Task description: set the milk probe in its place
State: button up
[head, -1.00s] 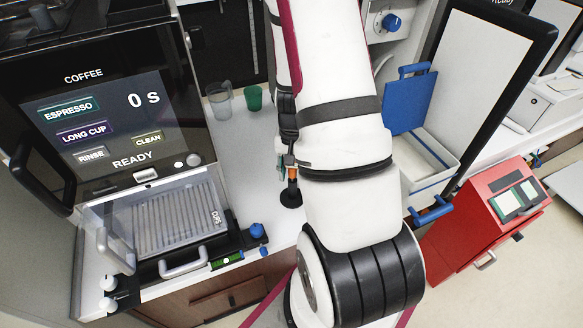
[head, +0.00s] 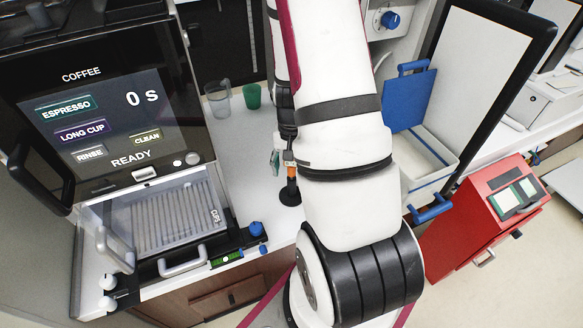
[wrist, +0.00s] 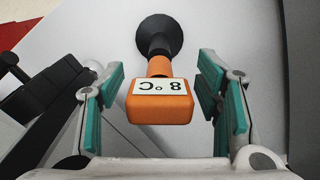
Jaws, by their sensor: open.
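The milk probe has an orange body (wrist: 160,103) with a small display reading 8 °C. In the wrist view it sits between the teal pads of my open gripper (wrist: 163,88), with a gap on each side. Its lower end goes into a round black holder (wrist: 160,32). In the head view the orange probe (head: 291,171) stands upright in the black holder (head: 291,195) on the white counter. There my gripper (head: 283,162) is beside the probe's top, partly hidden by my arm.
A coffee machine (head: 90,105) with a drip tray stands left. A clear cup (head: 219,103) and a green cup (head: 252,97) stand behind the holder. A white bin (head: 425,160) with a blue lid (head: 409,100) and a red terminal (head: 490,215) are at right.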

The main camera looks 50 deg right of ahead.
notch_tip(320, 180, up, 10)
jog(key=shift+r, duration=0.55)
jog(key=shift+s, duration=0.1)
